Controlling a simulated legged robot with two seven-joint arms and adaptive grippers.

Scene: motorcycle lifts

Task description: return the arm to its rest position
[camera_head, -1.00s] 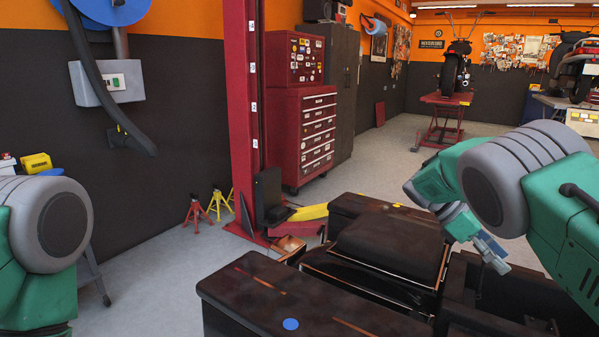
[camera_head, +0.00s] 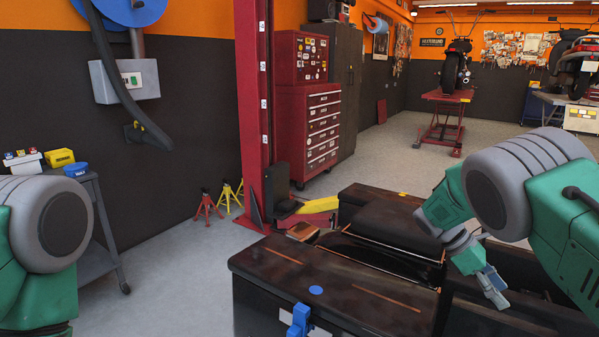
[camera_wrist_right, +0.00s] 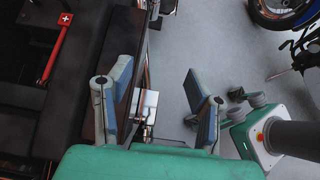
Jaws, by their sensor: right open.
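My right arm comes in from the right edge in the head view. Its gripper (camera_head: 492,286) points down over the right part of a dark, worn cabinet-like unit (camera_head: 345,285). In the right wrist view my right gripper (camera_wrist_right: 160,100) is open, its two blue-padded fingers wide apart. Nothing is between the pads; grey floor and a small pale metal part (camera_wrist_right: 146,103) show beyond the gap. Of my left arm only a green and grey section shows at the left edge; its gripper cannot be made out.
A blue clamp-like part (camera_head: 299,320) shows at the bottom edge. A red lift post (camera_head: 255,110), red tool cabinet (camera_head: 308,130) and grey cart (camera_head: 98,235) stand behind. A red bar with a white cross (camera_wrist_right: 55,50) lies on a dark surface. Floor is open toward the far motorcycle lift (camera_head: 442,120).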

